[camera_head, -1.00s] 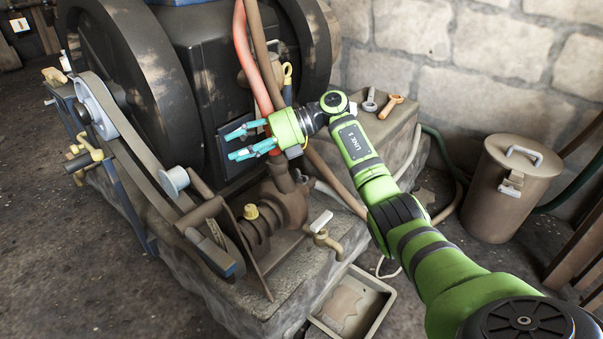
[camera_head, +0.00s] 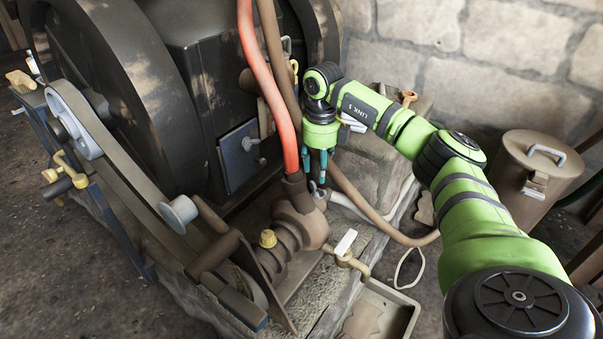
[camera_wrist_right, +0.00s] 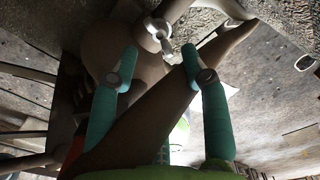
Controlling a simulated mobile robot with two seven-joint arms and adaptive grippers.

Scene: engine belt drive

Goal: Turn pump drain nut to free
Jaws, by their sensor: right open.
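The pump (camera_head: 300,222) is a rusty brown casting on the stone base, with the red hose (camera_head: 262,75) running down into its top. A small metal fitting (camera_head: 318,191) sits at the pump's upper right side. It also shows in the right wrist view as a shiny round-headed fitting (camera_wrist_right: 158,30), just beyond the fingertips. I cannot tell for sure whether this is the drain nut. My right gripper (camera_head: 315,172) points down above it, with its teal fingers apart and empty. The fingers also frame the wrist view (camera_wrist_right: 160,62). My left gripper is out of view.
A brown hose (camera_head: 365,205) passes close by the right fingers. The flywheel and belt stand left, a lidded bin (camera_head: 535,180) right, a tray (camera_head: 398,317) below.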

